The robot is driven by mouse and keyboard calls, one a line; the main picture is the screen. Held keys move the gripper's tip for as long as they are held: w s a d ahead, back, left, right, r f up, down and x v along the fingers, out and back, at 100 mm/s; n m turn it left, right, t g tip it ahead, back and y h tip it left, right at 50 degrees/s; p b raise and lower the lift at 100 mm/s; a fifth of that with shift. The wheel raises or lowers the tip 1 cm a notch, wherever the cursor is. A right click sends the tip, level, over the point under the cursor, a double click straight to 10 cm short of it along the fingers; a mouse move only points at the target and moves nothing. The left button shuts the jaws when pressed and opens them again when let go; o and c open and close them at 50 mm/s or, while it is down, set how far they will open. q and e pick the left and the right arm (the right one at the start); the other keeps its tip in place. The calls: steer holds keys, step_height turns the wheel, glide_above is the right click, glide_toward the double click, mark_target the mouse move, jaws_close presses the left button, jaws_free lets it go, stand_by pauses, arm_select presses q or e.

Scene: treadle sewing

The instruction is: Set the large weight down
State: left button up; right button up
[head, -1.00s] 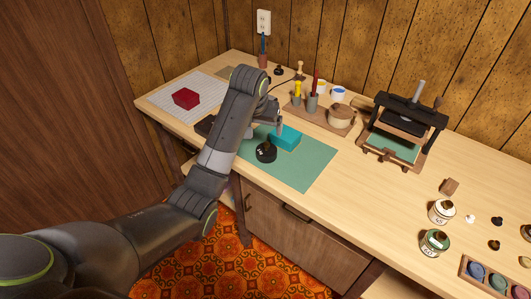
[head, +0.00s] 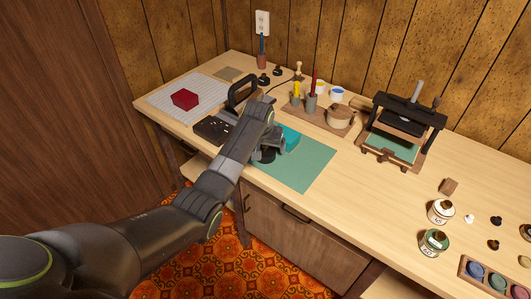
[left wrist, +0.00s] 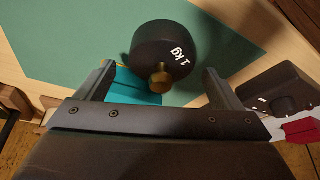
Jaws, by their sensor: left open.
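The large weight is a black cylinder marked 1 kg with a brass knob. In the left wrist view, the large weight (left wrist: 165,42) stands just beyond my fingertips on the green mat (left wrist: 75,40). Its knob (left wrist: 161,79) shows between the two fingers with a gap on both sides. My left gripper (left wrist: 155,76) is open and holds nothing. In the head view, the weight (head: 263,158) is partly hidden by my left gripper (head: 270,147), and the mat (head: 308,166) lies under it. My right gripper is not in view.
A teal block (head: 292,138) is close behind the weight. A black device with a handle (head: 243,92) stands left of the mat, with a red block (head: 185,99) farther left. A pen rack (head: 315,110) and a press (head: 405,125) stand behind. The mat's right part is clear.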

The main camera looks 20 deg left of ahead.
arm_select(q)
steer(key=shift+x, duration=1)
steer(key=c, duration=1.7)
steer(key=shift+w+r, duration=0.15)
steer(key=shift+r, duration=0.05)
jaws_close()
